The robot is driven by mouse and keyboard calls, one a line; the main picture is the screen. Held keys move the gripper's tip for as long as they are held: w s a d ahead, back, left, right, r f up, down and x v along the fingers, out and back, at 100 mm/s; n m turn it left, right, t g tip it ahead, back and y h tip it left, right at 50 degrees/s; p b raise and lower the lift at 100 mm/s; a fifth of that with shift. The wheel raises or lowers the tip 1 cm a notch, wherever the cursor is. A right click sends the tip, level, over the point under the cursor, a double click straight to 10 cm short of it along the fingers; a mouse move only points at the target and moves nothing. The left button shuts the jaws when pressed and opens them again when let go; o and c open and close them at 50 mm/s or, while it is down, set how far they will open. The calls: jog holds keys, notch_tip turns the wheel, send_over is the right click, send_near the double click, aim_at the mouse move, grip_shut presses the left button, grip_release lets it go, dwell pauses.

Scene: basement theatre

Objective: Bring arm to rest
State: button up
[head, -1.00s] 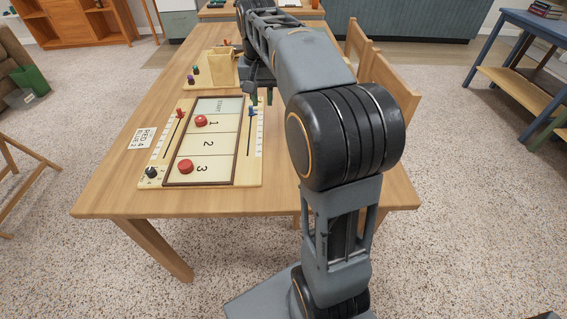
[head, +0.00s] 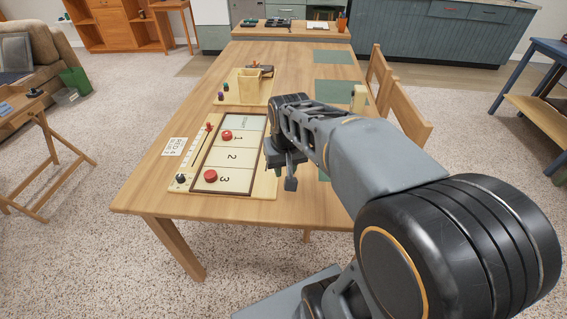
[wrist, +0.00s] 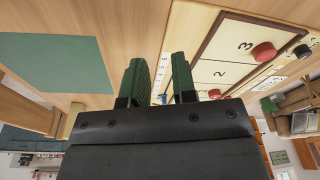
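My gripper (head: 290,180) hangs over the right edge of the game board, near the table's front part. In the wrist view its two green fingers (wrist: 158,80) stand apart with nothing held between them. My arm is bent back over the table's right side and hides part of the table.
The wooden table (head: 165,195) carries a numbered game board (head: 232,158). Red pucks lie on it near 1 (head: 226,135) and 3 (head: 210,175). A wooden box (head: 249,85) stands behind, green mats (head: 335,57) lie right. Chairs (head: 408,115) line the right side.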

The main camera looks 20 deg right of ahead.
jog(key=shift+s+a, duration=0.15)
jog(key=shift+s, duration=0.1)
jog(key=s+a+r+n+t+p, duration=0.1)
jog(key=s+a+r+p, duration=0.1)
jog(key=r+p, duration=0.5)
jog(key=s+a+r+n+p, duration=0.1)
jog(key=s+a+r+p, duration=0.1)
jog(key=s+r+p, duration=0.3)
jog(key=r+p, duration=0.1)
jog(key=p, duration=0.2)
jog(key=shift+r+t, duration=0.35)
jog(key=shift+t, duration=0.05)
dwell(1.4)
